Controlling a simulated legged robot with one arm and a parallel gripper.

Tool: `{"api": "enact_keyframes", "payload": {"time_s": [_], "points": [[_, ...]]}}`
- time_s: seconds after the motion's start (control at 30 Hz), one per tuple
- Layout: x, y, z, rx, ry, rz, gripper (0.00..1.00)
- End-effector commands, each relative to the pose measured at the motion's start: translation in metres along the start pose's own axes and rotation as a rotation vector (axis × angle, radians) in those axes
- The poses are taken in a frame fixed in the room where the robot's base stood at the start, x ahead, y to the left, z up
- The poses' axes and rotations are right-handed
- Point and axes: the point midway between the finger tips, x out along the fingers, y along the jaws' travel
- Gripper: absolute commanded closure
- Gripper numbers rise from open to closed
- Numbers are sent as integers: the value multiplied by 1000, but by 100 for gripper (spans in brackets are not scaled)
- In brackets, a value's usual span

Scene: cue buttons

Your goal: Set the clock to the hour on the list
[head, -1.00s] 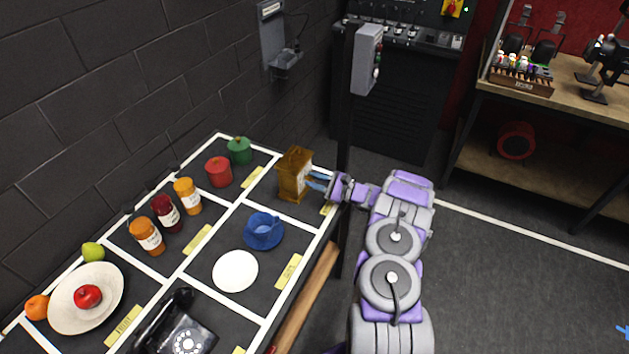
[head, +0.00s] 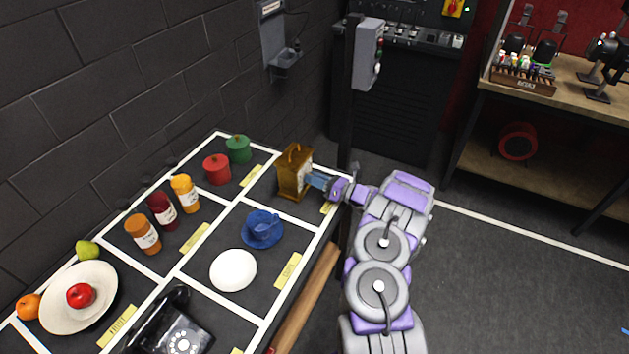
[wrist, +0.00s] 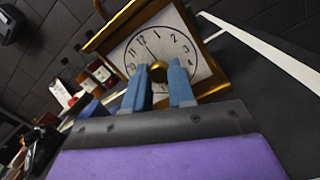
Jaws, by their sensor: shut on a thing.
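The clock (head: 294,172) is a gold-brown cased table clock with a handle on top, standing at the far right of the table. My gripper (head: 318,181) reaches its white face from the right. In the wrist view, the clock face (wrist: 147,45) has black numerals and looks tilted. The blue fingers (wrist: 169,82) are at the face's middle, around a gold knob (wrist: 159,72), and are shut on it. A thin dark hand points to the upper part of the dial. The fingers hide the lower dial. I cannot make out a list with an hour on it.
The table (head: 233,223) has white grid lines and yellow labels. It also holds a blue cup and saucer (head: 262,229), a white disc (head: 233,270), several jars, red and green pots, a fruit plate (head: 97,308) and a black phone (head: 178,325). A post with a button box (head: 367,54) stands behind.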

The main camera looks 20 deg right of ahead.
Motion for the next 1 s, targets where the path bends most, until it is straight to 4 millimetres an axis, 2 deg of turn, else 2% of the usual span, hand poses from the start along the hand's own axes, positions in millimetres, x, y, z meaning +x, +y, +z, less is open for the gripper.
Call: {"api": "enact_keyframes", "payload": {"time_s": [1.0], "points": [[0, 0, 0, 953, -44, -57, 100]]}}
